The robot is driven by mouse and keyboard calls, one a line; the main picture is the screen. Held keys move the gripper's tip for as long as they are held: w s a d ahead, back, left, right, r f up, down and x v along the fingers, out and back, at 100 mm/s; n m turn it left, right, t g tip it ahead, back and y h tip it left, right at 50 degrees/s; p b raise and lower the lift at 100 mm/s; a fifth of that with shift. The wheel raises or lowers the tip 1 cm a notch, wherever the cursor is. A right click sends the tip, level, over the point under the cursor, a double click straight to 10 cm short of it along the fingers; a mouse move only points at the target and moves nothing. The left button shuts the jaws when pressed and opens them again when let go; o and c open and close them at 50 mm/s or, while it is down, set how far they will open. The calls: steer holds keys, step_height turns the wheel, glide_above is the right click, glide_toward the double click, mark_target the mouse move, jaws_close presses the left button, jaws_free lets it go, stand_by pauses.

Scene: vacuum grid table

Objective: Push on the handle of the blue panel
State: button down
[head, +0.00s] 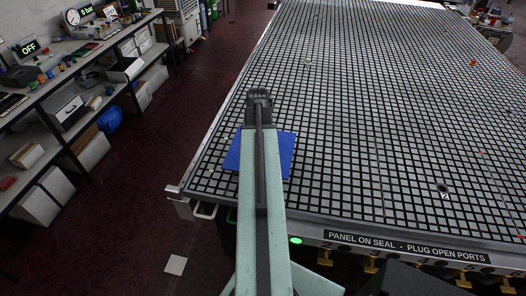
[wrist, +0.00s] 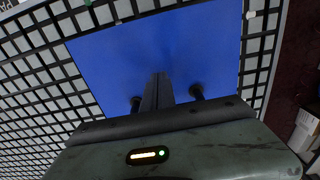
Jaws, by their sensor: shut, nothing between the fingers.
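The blue panel (head: 287,152) lies flat on the grid table near its front left corner, partly hidden under my arm. In the wrist view the blue panel (wrist: 100,65) fills most of the upper middle. Two dark round-ended posts (wrist: 196,90), which look like parts of its handle, stand on either side of my fingers. Any bar between them is hidden. My gripper (wrist: 158,78) is shut and empty, its fingers over the panel between the posts. I cannot tell whether it touches the handle. In the head view my arm hides the fingers and handle.
The grid table (head: 370,110) is mostly clear to the right and behind. A small dark port marked 2 (head: 443,188) sits near its front edge. A green light (head: 295,240) glows on the front. Shelves (head: 75,75) with boxes stand left across a floor gap.

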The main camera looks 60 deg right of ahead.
steer(key=shift+w+d, duration=0.25)
steer(key=shift+d, duration=0.5)
steer(key=shift+w+d, duration=0.2)
steer(key=shift+d, duration=0.55)
stand_by(1.7)
steer(key=shift+s+a, duration=0.3)
steer(key=shift+a, duration=0.6)
steer(key=shift+s+a, duration=0.25)
steer(key=shift+a, duration=0.65)
step_height(320, 180, up, 8)
steer(key=p, duration=0.8)
